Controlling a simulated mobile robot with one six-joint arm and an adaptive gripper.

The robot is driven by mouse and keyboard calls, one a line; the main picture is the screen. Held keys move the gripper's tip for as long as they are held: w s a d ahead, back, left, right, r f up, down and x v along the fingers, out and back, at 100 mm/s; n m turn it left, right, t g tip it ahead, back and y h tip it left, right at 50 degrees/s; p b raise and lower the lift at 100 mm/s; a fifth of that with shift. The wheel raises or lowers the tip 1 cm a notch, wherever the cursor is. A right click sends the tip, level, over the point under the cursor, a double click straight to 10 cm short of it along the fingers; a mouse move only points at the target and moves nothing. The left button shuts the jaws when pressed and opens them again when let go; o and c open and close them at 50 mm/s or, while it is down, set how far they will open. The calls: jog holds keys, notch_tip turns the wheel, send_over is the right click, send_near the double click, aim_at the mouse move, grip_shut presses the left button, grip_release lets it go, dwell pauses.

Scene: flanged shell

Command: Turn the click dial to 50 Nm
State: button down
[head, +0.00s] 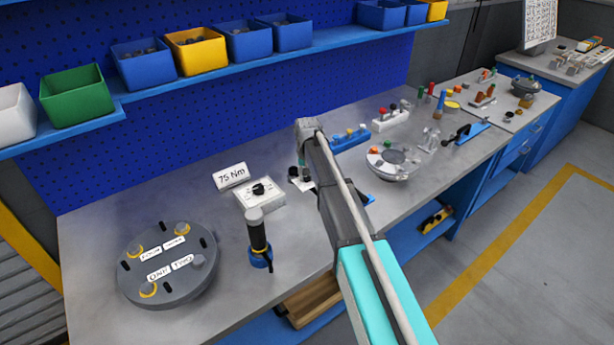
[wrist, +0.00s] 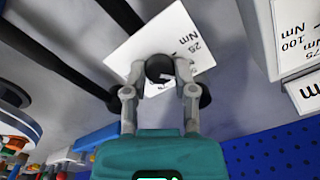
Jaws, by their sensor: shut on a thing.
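My gripper (wrist: 160,72) is shut on a dark round knob (wrist: 159,67) in the wrist view. The knob stands over a white square plate (wrist: 130,48) marked "25 Nm", turned askew. The fingers hide part of the knob and plate, and I cannot read its setting. In the head view the plate (head: 306,186) shows partly beside my arm. A separate white box (head: 266,201) with a black knob (head: 260,189) stands to its left. In the wrist view the box (wrist: 292,50) shows "75 Nm" and "100 Nm" at the right edge.
A "75 Nm" sign (head: 232,176) stands behind the white box. A dark upright tool (head: 257,240) in a blue base and a round grey flange (head: 172,290) are at the front left. A round fixture (head: 393,164) stands to the right. Bare bench lies between them.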

jog(key=shift+m, duration=1.1)
jog(key=shift+c, duration=2.1)
grip_release()
jog(key=shift+n, duration=0.4)
